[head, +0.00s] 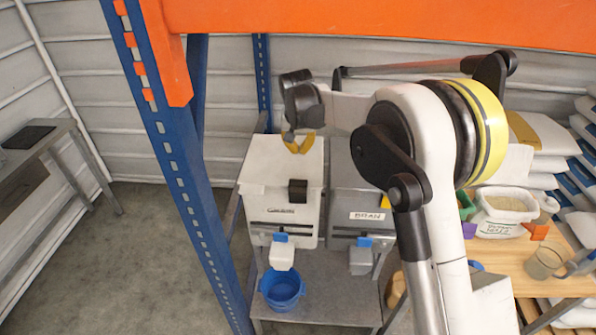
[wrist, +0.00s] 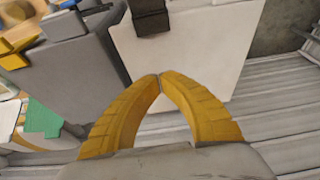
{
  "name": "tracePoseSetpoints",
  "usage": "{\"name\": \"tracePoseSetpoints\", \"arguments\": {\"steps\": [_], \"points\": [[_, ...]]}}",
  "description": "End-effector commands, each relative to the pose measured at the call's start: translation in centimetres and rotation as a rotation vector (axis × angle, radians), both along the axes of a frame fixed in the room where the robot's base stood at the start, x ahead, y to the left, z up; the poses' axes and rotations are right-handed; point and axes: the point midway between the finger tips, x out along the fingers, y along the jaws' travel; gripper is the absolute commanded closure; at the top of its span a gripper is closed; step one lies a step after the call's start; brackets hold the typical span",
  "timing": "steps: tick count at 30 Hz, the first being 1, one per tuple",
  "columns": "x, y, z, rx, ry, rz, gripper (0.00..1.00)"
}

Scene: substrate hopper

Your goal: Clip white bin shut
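The white bin (head: 265,165) stands on a low grey shelf, left of a grey bin. A dark clip (head: 298,190) sits at its upper front edge, right of the middle. I cannot tell whether the clip is fastened. The bin's lid appears down. In the wrist view, the white bin (wrist: 205,55) fills the upper middle, and the clip (wrist: 151,18) is at the top edge. My gripper (head: 298,144) is above the back of the bin's lid. In the wrist view, its yellow fingers (wrist: 160,76) meet at the tips with nothing between them.
The grey bin (head: 367,193) labelled BRAN stands close on the right. A blue bowl (head: 282,290) sits under the white bin's spout (head: 282,257). A blue rack post (head: 185,175) and orange beam (head: 400,25) are nearby. A wooden table (head: 510,265) with tubs is at right.

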Motion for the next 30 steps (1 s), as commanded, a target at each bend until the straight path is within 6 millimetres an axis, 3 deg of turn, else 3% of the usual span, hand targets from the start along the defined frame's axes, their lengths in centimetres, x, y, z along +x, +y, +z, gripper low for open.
{"name": "tracePoseSetpoints", "arguments": {"steps": [8,20,30], "points": [[0.6,0.0,-1.6,0.0,0.0,0.0,1.0],[3.3,-0.2,-9.4,0.001,0.0,0.0,1.0],[-0.4,0.0,-9.5,0.0,0.0,0.0,1.0]]}}
